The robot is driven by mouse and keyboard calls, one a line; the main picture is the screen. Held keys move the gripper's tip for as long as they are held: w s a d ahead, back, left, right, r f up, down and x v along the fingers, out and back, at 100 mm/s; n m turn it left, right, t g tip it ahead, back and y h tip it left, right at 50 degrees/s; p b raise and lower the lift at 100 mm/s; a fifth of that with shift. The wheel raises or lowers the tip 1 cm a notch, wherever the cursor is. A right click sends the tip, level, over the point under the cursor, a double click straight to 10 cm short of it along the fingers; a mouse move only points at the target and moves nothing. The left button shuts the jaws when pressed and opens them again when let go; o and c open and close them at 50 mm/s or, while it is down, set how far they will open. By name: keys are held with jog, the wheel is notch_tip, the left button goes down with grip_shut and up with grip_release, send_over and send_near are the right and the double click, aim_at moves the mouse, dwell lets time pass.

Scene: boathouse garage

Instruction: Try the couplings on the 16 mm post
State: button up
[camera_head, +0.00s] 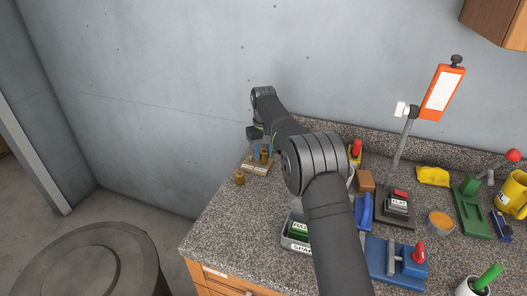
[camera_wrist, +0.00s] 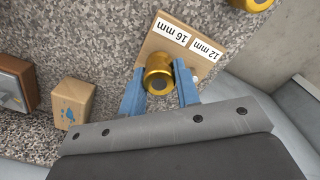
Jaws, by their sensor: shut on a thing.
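A wooden board (camera_wrist: 150,43) with labels "16 mm" and "12 mm" lies on the speckled counter; it also shows at the far left of the counter in the head view (camera_head: 250,170). My gripper (camera_wrist: 160,84) has its two blue fingers shut on a brass coupling (camera_wrist: 158,70), held at the board beside the labels. The held coupling also shows between the fingers in the head view (camera_head: 264,156). The posts are not clearly visible, and I cannot tell whether the coupling is around one. A second brass coupling (camera_head: 240,178) stands on the counter, left of the board; it shows partly in the wrist view (camera_wrist: 250,3).
A wooden block (camera_wrist: 73,103) stands left of my gripper in the wrist view. The counter's left front is mostly clear.

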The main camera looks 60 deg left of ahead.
jog(key=shift+f, duration=0.95)
